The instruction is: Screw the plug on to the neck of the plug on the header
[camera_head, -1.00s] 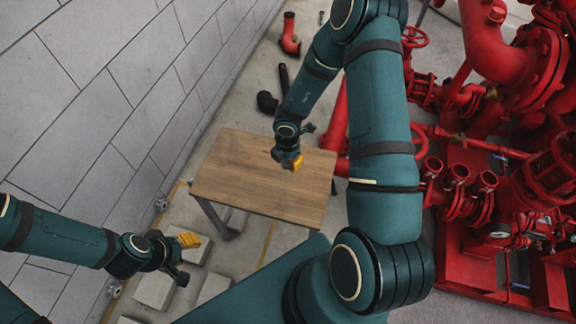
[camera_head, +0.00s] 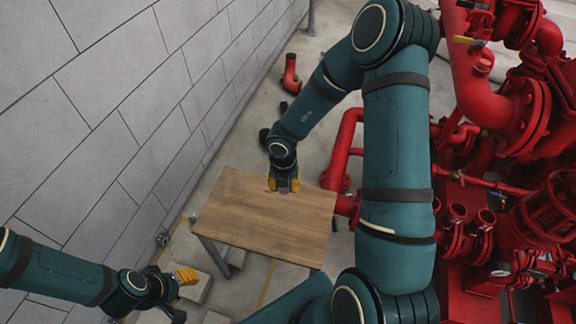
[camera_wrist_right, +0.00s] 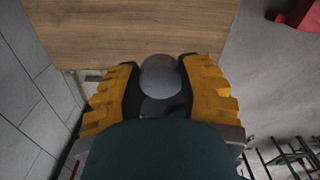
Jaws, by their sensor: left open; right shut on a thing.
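My right gripper (camera_head: 284,185) appears over the far edge of the wooden table in the head view. In the right wrist view its yellow-padded fingers (camera_wrist_right: 160,90) are shut on a grey, round-topped plug (camera_wrist_right: 160,77). The plug's lower part is hidden between the fingers. In the head view the plug cannot be made out. My left gripper (camera_head: 180,283) is open and empty at the lower left, apart from the table. The red pipework with the header (camera_head: 470,215) stands at the right, partly hidden by my right arm. I cannot make out the plug neck on it.
The wooden table (camera_head: 260,215) has a bare top. A red pipe bend (camera_head: 291,75) stands on the floor beyond it. A grey block wall (camera_head: 110,100) runs along the left. A red pipe (camera_head: 345,150) runs close to the table's right side.

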